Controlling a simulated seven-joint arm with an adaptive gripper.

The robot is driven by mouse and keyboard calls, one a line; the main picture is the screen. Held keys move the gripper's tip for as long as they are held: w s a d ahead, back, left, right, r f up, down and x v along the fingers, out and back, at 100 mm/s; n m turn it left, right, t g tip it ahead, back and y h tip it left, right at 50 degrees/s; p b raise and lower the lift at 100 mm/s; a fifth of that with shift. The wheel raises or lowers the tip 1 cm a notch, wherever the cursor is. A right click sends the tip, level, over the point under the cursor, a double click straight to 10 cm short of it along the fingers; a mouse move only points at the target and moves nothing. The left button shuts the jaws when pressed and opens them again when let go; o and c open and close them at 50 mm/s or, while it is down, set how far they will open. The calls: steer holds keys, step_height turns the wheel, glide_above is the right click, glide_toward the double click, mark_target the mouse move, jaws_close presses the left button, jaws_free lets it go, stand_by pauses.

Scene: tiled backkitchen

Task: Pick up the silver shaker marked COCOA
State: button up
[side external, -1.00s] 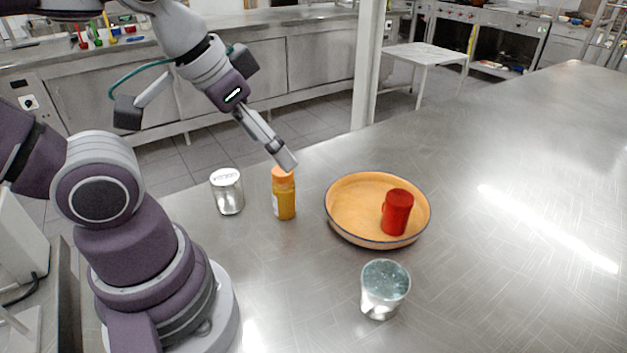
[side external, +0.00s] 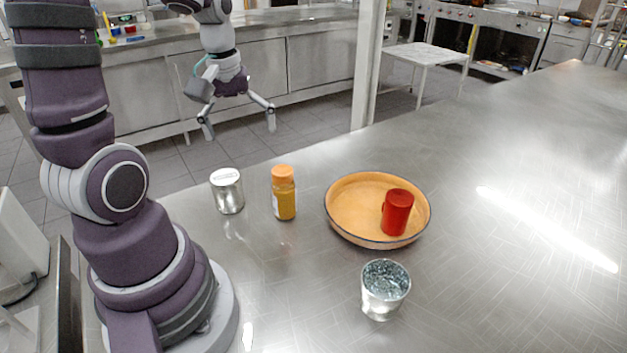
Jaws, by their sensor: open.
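A silver shaker (side external: 228,194) with a pale top stands upright near the table's far edge, left of a yellow bottle; faint lettering shows on its top, too small to read. A second silver container (side external: 384,292) with a speckled grey top stands upright at the front, below the tray; I see no lettering on it. My gripper (side external: 239,131) is open and empty, its two fingers spread and pointing down. In the picture it is above the silver shaker with the pale top, apart from it.
A yellow bottle with an orange cap (side external: 284,196) stands close to the right of the pale-topped shaker. A round orange tray (side external: 350,205) holds a red mug (side external: 397,213). The steel table (side external: 500,260) is clear on the right.

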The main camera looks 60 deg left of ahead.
mark_target(225, 176)
steer(key=s+a+f+n, duration=0.1)
steer(key=a+f+n, duration=0.1)
steer(key=a+f, duration=0.1)
steer(key=s+a+f+n+g, duration=0.1)
steer(key=n, duration=0.1)
steer(key=shift+s+a+f+h, duration=0.25)
steer(key=shift+s+a+h, duration=0.05)
steer(key=shift+a+h, duration=0.1)
step_height(225, 176, down, 10)
steer(key=shift+s+r, duration=0.1)
steer(key=shift+r, duration=0.1)
steer(key=shift+c, duration=0.4)
steer(key=c, duration=1.3)
steer(key=shift+o, duration=0.2)
steer(key=shift+r, duration=0.1)
